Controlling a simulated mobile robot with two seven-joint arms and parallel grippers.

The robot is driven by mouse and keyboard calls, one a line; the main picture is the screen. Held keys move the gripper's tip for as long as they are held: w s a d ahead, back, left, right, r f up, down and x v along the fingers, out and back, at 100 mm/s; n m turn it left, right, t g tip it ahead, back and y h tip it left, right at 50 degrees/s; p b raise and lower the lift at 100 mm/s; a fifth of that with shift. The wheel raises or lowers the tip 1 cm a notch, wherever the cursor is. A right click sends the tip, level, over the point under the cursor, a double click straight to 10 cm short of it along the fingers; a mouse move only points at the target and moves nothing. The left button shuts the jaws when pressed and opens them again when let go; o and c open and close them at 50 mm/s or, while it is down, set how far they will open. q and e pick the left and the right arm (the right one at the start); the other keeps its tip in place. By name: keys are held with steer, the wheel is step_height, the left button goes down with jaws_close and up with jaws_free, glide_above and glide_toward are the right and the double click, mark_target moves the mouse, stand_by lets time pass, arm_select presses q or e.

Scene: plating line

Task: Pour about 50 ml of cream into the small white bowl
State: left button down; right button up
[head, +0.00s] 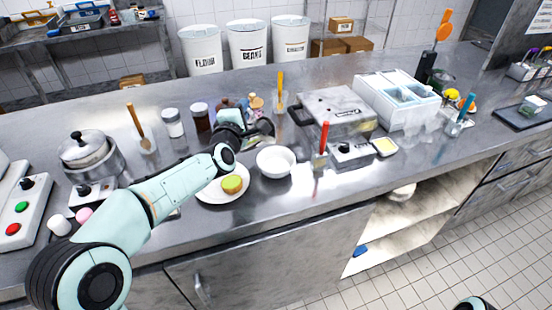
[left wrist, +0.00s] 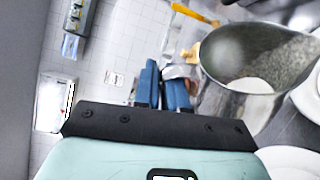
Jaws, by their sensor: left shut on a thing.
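The small white bowl (head: 276,161) stands upright on the steel counter. My left gripper (head: 246,127) is behind it and slightly left, above the counter. The left gripper is shut on a metal jug (head: 264,131), which also shows large in the left wrist view (left wrist: 240,45). There, the blue fingers (left wrist: 164,88) are at the jug's handle side. White cream (left wrist: 250,86) lies inside the jug. I see no stream falling into the bowl. My right gripper is out of view.
A white plate (head: 215,195) with a yellow-green topped round item (head: 232,184) is left of the bowl. A red-handled tool (head: 323,138) and a small scale (head: 352,153) are right of it. Jars (head: 173,124) stand behind my left arm. The counter's front edge is near the bowl.

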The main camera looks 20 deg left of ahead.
arm_select(q)
steer(key=shift+a+n, duration=0.3)
steer(key=shift+a, duration=0.05)
steer(key=shift+w+a+r+n, duration=0.2)
steer(key=shift+a+n, duration=0.1)
steer(key=shift+n, duration=0.1)
steer(key=shift+a+r+n+g+p, duration=0.4)
steer(key=shift+a+r+n, duration=0.1)
steer(key=shift+r+n, duration=0.1)
steer(key=w+a+f+n+g+h+b, duration=0.2)
steer(key=a+f+n, duration=0.3)
steer(key=a+f, duration=0.1)
steer(key=shift+a+f+n, duration=0.3)
steer(key=shift+f, duration=0.3)
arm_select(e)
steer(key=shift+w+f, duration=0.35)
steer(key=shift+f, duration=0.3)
